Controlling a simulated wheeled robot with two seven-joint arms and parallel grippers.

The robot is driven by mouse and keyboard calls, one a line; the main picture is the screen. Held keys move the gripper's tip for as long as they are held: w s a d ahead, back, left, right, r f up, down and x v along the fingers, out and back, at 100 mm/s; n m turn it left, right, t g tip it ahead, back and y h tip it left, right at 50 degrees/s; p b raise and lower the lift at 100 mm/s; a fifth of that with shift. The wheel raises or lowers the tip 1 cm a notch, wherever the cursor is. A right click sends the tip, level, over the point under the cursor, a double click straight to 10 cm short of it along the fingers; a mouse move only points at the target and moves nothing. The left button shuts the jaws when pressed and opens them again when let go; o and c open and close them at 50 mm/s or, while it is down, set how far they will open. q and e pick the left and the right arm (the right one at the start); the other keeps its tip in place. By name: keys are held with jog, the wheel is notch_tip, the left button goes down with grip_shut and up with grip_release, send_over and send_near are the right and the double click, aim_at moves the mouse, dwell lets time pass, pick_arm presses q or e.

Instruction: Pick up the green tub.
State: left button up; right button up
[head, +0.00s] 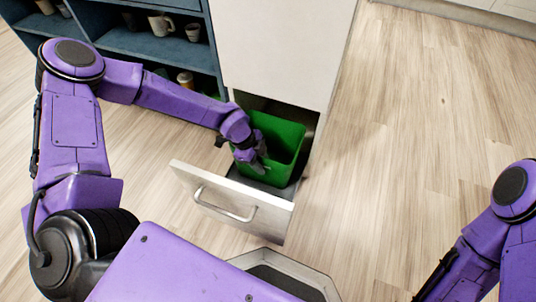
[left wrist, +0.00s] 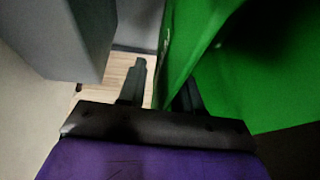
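The green tub (head: 287,140) stands upright in a pulled-out drawer (head: 230,205) at the foot of a white cabinet. My left gripper (head: 258,162) is at the tub's left wall, with its fingers pointing down. In the left wrist view, the tub (left wrist: 255,75) fills the right side. The gripper (left wrist: 162,92) is open there, with one finger outside the tub wall and the other on its inner side. A gap shows between the outer finger and the wall. My right gripper is not in view; only part of that arm shows at lower right.
Blue shelves (head: 150,43) with cups and jars stand at the upper left, beside the white cabinet (head: 285,45). The drawer front has a metal handle (head: 225,205) and stands out over the floor. The wooden floor (head: 420,120) to the right is clear.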

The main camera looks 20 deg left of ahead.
pick_arm(q)
jog(key=shift+f, duration=0.1)
grip_shut()
dwell(1.5)
